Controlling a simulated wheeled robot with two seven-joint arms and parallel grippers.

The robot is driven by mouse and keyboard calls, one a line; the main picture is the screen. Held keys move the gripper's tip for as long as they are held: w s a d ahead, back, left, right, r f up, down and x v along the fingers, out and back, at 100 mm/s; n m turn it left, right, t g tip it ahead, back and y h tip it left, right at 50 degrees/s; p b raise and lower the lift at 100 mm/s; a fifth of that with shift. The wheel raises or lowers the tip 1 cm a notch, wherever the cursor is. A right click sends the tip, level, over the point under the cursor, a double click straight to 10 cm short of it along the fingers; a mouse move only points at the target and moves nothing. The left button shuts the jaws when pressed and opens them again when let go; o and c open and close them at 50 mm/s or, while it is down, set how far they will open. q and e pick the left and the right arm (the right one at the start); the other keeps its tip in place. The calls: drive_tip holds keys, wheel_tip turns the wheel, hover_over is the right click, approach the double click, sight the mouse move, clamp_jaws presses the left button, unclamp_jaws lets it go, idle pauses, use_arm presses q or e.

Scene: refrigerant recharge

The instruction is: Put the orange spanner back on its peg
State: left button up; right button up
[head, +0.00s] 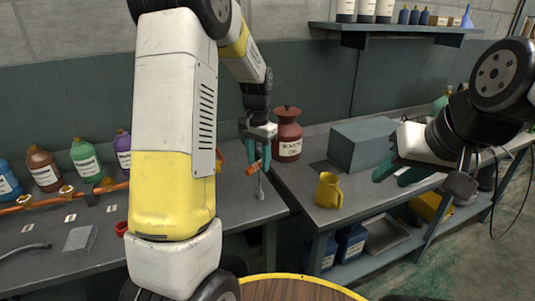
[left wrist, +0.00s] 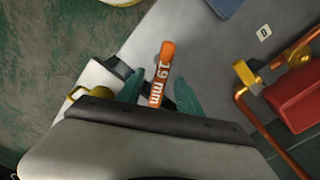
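The orange spanner (left wrist: 163,75), marked "19 mm", lies between the two teal fingers of my left gripper (left wrist: 157,82) in the left wrist view. Some gap shows beside it, so whether the fingers grip it is unclear. In the head view the orange spanner (head: 254,168) is tilted at the fingertips of my left gripper (head: 257,150), over the right end of the left bench. A thin grey upright piece (head: 261,189) shows just below it; I cannot tell whether it belongs to the spanner. My right gripper (head: 399,174) is open and empty. I cannot make out the peg.
A dark red can (head: 288,135), a yellow jug (head: 328,190) and a grey box (head: 362,144) stand on the right bench. Coloured bottles (head: 85,160) and copper pipework (head: 60,197) line the left bench. My left arm hides part of that bench.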

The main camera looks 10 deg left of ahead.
use_arm(q)
wheel_tip(320, 180, up, 7)
drive_tip(key=shift+r, duration=0.2)
drive_tip(key=s+d+r+n+t+h, duration=0.1)
drive_tip(key=s+r+n+t, duration=0.1)
drive_tip(key=s, duration=1)
drive_tip(key=s+d+r+n+t+h, duration=0.1)
drive_tip(key=s+r+t, duration=0.3)
drive_tip(key=s, duration=0.8)
wheel_tip(320, 180, up, 2)
drive_tip(key=shift+d+r+n, duration=0.1)
drive_tip(key=shift+d+n, duration=0.05)
drive_tip(key=shift+n, duration=0.65)
